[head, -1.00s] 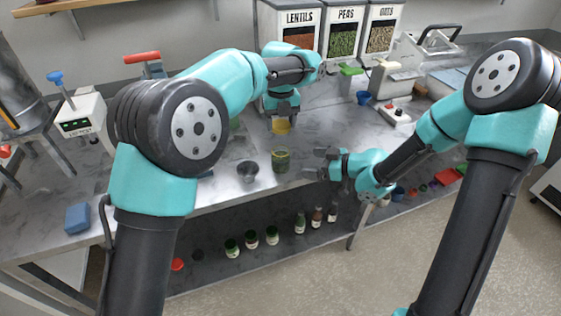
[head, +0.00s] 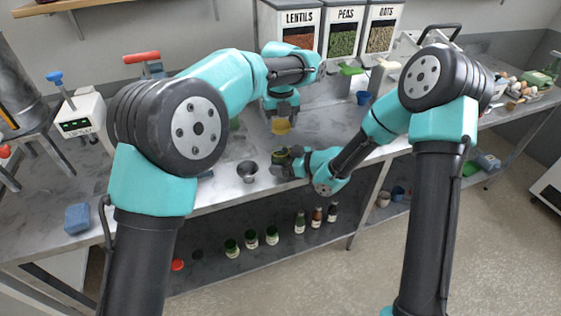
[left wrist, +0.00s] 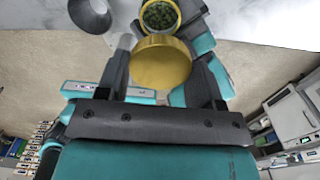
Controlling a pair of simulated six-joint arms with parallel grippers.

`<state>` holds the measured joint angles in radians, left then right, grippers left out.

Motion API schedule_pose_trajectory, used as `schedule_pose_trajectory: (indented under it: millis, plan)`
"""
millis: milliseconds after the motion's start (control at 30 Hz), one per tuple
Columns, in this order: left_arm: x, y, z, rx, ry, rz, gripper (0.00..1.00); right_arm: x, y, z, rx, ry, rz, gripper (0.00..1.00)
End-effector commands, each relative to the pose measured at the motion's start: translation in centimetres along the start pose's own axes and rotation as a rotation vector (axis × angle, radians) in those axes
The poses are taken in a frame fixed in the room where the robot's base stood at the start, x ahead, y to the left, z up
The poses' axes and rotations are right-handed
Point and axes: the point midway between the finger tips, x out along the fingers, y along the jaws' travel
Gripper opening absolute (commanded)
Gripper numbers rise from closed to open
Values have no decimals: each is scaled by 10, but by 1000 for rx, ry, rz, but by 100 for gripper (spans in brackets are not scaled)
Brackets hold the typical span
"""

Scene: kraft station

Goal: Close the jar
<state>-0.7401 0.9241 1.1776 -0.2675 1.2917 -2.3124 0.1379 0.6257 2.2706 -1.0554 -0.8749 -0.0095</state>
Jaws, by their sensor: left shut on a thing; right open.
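The jar (head: 281,157) stands on the steel bench near its front edge. In the left wrist view the jar (left wrist: 160,14) is open at the top with green contents inside. My left gripper (head: 281,118) is shut on the yellow lid (head: 281,127) and holds it above the bench, behind the jar in the head view. The lid (left wrist: 161,62) fills the space between the left fingers in the left wrist view. My right gripper (head: 284,165) is open at the jar, with its fingers around or beside it; whether they touch it is hard to tell.
A grey metal cup (head: 247,171) stands just left of the jar. Bins of lentils, peas and oats (head: 343,33) line the back. Several bottles (head: 300,222) stand on the lower shelf.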

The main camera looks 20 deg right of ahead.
Motion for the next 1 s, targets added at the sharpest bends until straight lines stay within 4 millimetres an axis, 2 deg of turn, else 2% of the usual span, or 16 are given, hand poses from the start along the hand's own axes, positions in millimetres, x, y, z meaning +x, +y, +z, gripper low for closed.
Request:
schedule_pose_trajectory:
  millis: [133,400,1000]
  plan:
    - [0,0,0,0,0,0,39,7,0,0,0,0,0,98]
    - [0,0,0,0,0,0,39,7,0,0,0,0,0,96]
    - [0,0,0,0,0,0,39,7,0,0,1,0,0,39]
